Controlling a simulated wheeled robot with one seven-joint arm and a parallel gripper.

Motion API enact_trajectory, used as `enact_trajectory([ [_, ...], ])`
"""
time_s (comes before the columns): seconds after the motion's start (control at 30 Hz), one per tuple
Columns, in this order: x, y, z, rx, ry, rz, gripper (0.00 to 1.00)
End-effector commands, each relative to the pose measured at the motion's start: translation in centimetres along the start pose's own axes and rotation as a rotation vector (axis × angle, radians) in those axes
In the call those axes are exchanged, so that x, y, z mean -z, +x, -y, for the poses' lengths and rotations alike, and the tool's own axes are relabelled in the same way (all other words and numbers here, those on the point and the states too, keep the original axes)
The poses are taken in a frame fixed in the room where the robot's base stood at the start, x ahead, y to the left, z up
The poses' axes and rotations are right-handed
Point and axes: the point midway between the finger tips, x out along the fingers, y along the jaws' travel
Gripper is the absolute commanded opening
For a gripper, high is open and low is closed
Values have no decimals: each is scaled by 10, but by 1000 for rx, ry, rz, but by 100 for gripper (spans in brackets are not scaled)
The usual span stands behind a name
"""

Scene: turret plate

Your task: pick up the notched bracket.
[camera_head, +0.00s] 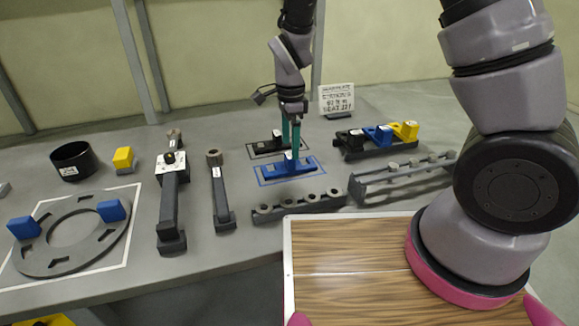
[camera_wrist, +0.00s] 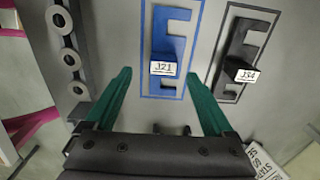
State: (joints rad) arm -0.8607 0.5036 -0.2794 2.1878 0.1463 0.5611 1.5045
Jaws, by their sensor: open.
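Two notched, E-shaped brackets lie flat on the grey table. The blue one (camera_head: 290,168) lies inside a blue outline. In the wrist view the blue bracket (camera_wrist: 171,45) has a raised block labelled J21. The black one (camera_head: 268,144) lies inside a dark outline behind it, and shows right of the blue one in the wrist view (camera_wrist: 241,45). My gripper (camera_head: 291,150) points down at the blue bracket with teal fingers open. In the wrist view the fingertips (camera_wrist: 160,76) stand on either side of its labelled end. Contact cannot be told.
A low rack with several rings (camera_head: 299,206) stands in front of the brackets. A holder with black, blue and yellow blocks (camera_head: 377,137) is at the right. Long dark tools (camera_head: 170,210) and a ring plate (camera_head: 69,262) lie left. A small sign (camera_head: 337,98) stands behind.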

Motion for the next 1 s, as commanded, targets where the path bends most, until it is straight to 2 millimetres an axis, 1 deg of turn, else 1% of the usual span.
enact_trajectory([
  [0.33,1,46,6,-2,1,-1,88],
  [0.43,0,51,6,0,1,1,88],
  [0.63,0,51,6,1,0,1,88],
  [0.67,0,51,6,1,0,1,84],
  [0.7,0,51,6,1,0,1,68],
  [0.77,0,51,6,1,0,1,45],
  [0.8,0,51,6,1,0,1,30],
  [0.87,0,51,6,1,0,1,7],
  [0.9,0,51,6,1,0,0,0],
  [1.0,0,51,6,1,0,1,0],
])
